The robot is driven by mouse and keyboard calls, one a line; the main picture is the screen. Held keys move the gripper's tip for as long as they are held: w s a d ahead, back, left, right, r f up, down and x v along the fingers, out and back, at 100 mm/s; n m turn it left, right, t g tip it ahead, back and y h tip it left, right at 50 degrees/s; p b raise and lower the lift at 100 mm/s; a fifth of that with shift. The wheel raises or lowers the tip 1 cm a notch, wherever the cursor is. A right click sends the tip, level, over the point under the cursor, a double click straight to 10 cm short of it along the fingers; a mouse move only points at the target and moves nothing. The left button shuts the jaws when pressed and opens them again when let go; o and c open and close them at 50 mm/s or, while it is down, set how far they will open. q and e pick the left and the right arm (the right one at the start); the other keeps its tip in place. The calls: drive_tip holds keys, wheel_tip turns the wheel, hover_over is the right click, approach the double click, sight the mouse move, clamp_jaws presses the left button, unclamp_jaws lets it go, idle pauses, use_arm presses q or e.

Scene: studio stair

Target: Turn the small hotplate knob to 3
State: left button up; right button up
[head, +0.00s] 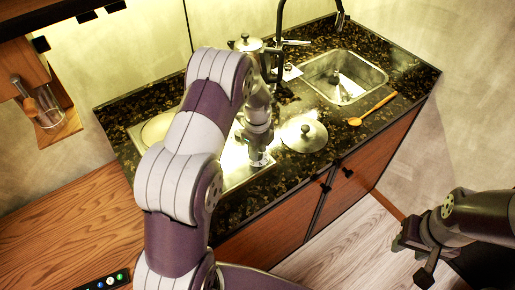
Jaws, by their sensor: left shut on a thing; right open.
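The hotplate (240,177) is a pale metal panel set in the dark speckled counter, mostly hidden behind my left arm. My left gripper (262,161) points down at its right front part and is shut on a small knob there. The fingers cover the knob, so its pointer and any numbers cannot be read. My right gripper (410,250) is open and empty, off to the right over the floor, away from the counter.
A round metal lid (304,135) lies just right of my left gripper. A metal pot (246,43) stands behind. A sink (345,77), black faucet (281,20) and orange spoon (372,108) are further right. A wooden surface (70,225) lies front left.

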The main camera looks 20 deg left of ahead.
use_arm(q)
drive_tip(key=shift+w+r, duration=0.1)
drive_tip(key=shift+r, duration=0.05)
drive_tip(key=o, duration=1)
drive_tip(key=shift+o, duration=0.2)
wheel_tip(320, 180, up, 13)
drive_tip(key=shift+f+b, duration=0.2)
drive_tip(key=shift+b, duration=0.2)
